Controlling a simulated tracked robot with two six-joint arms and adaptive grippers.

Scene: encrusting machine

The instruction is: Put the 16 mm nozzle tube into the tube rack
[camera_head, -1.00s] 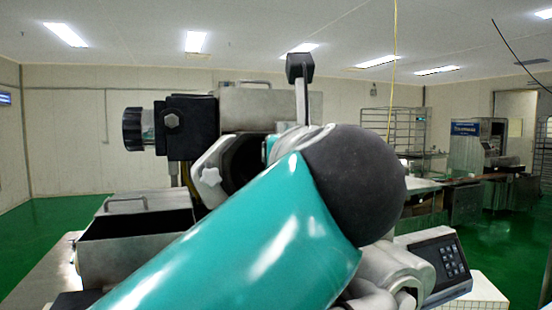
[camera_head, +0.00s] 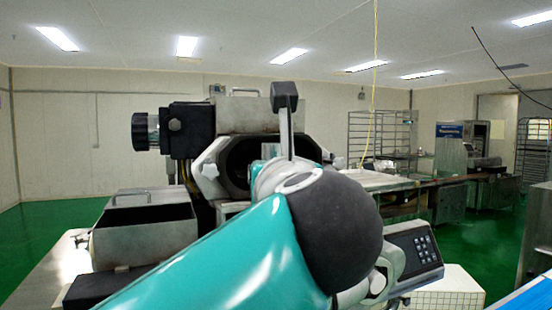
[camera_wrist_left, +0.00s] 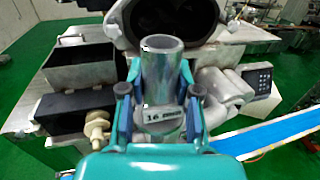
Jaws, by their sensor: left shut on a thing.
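The 16 mm nozzle tube (camera_wrist_left: 160,75) is a grey metal cylinder with an open top and a "16 mm" label on its front. In the left wrist view it stands between the two fingers of my left gripper (camera_wrist_left: 161,92), which is shut on it. In the head view my teal left arm and its dark round joint cover most of the gripper, and I cannot make out the tube there. I cannot identify the tube rack in either view. My right gripper is not in view.
The encrusting machine's round dark opening (camera_head: 238,166) is beyond my left arm. An open metal hopper box (camera_head: 145,232) stands at left and a keypad panel (camera_head: 414,254) at right. A brass-coloured fitting (camera_wrist_left: 97,128) and a blue belt (camera_wrist_left: 270,137) show in the wrist view.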

